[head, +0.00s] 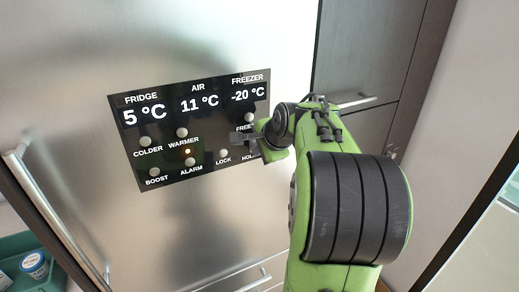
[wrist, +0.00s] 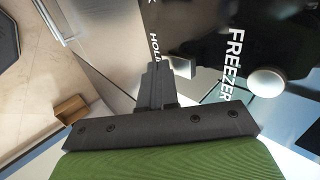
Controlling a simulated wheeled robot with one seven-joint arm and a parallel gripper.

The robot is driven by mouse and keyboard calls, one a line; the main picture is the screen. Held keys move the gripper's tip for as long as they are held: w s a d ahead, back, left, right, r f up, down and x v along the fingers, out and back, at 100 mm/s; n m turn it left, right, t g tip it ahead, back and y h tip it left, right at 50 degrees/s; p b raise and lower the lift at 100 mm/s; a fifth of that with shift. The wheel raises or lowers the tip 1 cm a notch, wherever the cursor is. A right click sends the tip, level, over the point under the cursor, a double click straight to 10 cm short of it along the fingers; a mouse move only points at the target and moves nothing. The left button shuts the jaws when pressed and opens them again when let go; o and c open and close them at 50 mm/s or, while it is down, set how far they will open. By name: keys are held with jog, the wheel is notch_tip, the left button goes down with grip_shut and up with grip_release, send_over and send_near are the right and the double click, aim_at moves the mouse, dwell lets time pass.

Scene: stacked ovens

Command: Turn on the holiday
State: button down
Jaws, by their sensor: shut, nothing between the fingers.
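The black control panel (head: 190,130) is on the steel fridge front, with several round pale buttons and readouts of 5, 11 and -20 °C. The "HOL…" label (head: 248,157) is at its lower right, partly covered by my gripper. My gripper (head: 250,143) is shut and empty, its tips in front of the panel's lower right corner. In the wrist view the fingers (wrist: 154,72) point at the panel beside the "HOLI" label (wrist: 154,48). The holiday button is hidden behind the fingers. I cannot tell whether they touch it.
The lock button (head: 223,153) sits just left of the holiday label. The freezer button (head: 249,117) is above it and also shows in the wrist view (wrist: 265,82). An orange light (head: 187,151) glows above the alarm button (head: 190,162). A vertical door handle (head: 55,220) is at left.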

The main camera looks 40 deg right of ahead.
jog(key=shift+f, duration=0.1)
jog(key=shift+w+r+t+p, duration=0.15)
jog(key=shift+r+t+p, duration=0.2)
jog(key=shift+r, duration=0.5)
